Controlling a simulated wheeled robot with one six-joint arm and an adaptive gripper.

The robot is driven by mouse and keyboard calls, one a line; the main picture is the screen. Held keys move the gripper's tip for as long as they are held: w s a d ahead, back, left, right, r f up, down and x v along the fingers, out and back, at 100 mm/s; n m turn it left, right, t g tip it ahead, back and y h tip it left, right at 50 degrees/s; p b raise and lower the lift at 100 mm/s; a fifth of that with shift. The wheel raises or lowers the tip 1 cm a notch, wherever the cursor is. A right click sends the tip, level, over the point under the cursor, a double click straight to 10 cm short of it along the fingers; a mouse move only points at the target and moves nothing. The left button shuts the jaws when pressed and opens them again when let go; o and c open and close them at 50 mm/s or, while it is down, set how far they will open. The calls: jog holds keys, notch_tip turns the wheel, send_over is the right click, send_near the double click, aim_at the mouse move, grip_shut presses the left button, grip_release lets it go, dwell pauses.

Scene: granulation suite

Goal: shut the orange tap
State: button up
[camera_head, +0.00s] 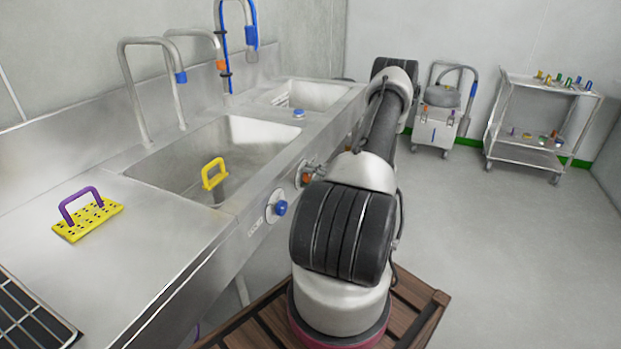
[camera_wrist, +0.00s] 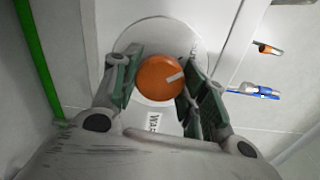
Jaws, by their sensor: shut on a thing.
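The orange tap (camera_wrist: 160,78) is a round knob with a pale line on it, set on a round metal plate (camera_wrist: 199,52) in the wrist view. In the head view a bit of the orange tap (camera_head: 306,178) shows on the sink's front panel, mostly hidden by my arm. My gripper (camera_wrist: 158,84) is around the knob in the wrist view, one finger on its left and one on its right, shut on it. A white label, partly readable, lies just below the knob. In the head view the gripper is mostly hidden behind my arm.
A blue tap (camera_head: 281,208) is left of the orange one on the same panel. Blue-tipped and orange-tipped spouts (camera_head: 181,77) (camera_head: 220,65) stand over the sink (camera_head: 150,172). A yellow perforated plate (camera_head: 68,232) lies on the counter.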

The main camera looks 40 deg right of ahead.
jog(key=shift+n, duration=0.5)
jog(key=shift+f, duration=0.1)
jog(key=o, duration=1.1)
jog(key=shift+c, duration=0.2)
jog(key=v, duration=1.2)
